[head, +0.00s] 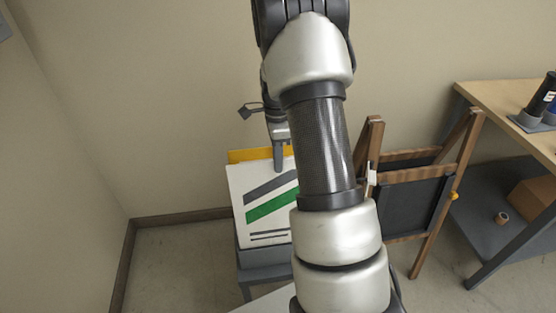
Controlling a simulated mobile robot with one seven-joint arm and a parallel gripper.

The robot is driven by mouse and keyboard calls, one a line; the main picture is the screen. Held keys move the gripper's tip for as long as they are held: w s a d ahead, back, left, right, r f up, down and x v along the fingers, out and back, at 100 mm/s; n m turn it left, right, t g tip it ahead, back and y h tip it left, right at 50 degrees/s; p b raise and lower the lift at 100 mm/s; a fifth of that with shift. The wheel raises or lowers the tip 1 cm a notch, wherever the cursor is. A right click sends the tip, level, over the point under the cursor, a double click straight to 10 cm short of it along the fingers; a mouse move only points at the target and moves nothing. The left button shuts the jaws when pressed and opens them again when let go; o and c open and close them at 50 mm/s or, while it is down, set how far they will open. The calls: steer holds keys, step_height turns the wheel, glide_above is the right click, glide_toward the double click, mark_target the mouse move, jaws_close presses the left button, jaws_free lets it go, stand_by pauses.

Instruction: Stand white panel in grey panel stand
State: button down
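A white panel (240,200) with a dark grey stripe, a green stripe and thin lines of print stands left of my arm, its face toward me. A yellow panel (238,156) shows behind its top edge. A grey stand (262,257) is below the white panel; I cannot tell how the panel's bottom edge sits in it. My gripper (279,160) points down at the white panel's top edge, and one dark finger shows in front of it. The other finger is not clearly visible, so the grip cannot be told. My arm hides the panel's right side.
A wooden easel with a black board (411,206) stands right of my arm. Farther right is a wooden-topped workbench (490,98) with a grey lower shelf, a tape roll (501,218) and a cardboard box (535,203). Walls close in behind and left; the left floor (180,262) is clear.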

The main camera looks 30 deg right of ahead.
mark_target(278, 193)
steer(key=shift+s+f+b, duration=0.1)
steer(key=shift+f+b, duration=0.4)
steer(key=shift+f, duration=0.4)
steer(key=shift+s+a+f+b, duration=0.15)
steer(key=shift+f+b, duration=0.75)
steer(key=shift+f, duration=0.65)
steer(key=shift+s+d+f+b, duration=0.15)
steer(key=shift+f+b, duration=0.75)
steer(key=shift+f, duration=0.7)
steer(key=shift+s+a+f+b, duration=0.15)
steer(key=shift+f+b, duration=0.75)
steer(key=shift+f, duration=0.65)
steer(key=c, duration=1.9)
jaws_free()
